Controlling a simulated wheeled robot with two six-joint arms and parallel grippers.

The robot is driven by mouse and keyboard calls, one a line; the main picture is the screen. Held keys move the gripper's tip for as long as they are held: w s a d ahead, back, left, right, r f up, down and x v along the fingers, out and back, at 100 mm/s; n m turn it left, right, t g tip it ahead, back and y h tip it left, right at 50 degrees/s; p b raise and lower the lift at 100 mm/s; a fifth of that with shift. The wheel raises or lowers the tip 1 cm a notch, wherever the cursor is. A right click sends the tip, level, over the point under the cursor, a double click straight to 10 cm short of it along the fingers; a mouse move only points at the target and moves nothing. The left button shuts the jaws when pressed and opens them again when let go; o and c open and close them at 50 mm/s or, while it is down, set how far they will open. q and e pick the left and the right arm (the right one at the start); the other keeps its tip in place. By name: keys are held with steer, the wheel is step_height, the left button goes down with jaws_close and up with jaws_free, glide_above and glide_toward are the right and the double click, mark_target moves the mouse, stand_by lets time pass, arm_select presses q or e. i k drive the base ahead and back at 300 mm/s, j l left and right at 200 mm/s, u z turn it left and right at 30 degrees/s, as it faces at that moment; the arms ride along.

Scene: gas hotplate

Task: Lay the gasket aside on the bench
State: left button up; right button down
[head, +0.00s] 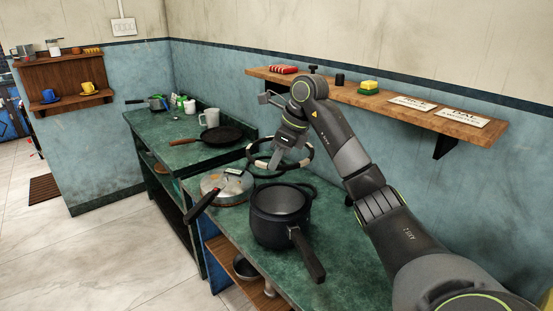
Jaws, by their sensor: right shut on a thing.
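My right gripper (279,155) is shut on the gasket (309,151), a dark ring with pale patches. The gasket is held above the green bench (333,235), behind the pot, and appears clear of the bench top. The open dark pressure cooker pot (281,230) stands on the bench with its long handle pointing to the lower right. Its round metal lid (210,186) with a dark handle lies on the bench to the left of the pot. My left gripper is not in view.
A black frying pan (215,134), a grey mug (209,117) and a small pot (156,102) stand on the farther counter. A wooden wall shelf (384,97) runs above the bench. Some bench surface behind and right of the pot is bare.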

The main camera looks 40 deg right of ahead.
mark_target(354, 244)
steer(key=i+j, duration=0.6)
steer(key=j+z, duration=0.1)
steer(key=z, duration=1.1)
steer(key=i+j, duration=0.05)
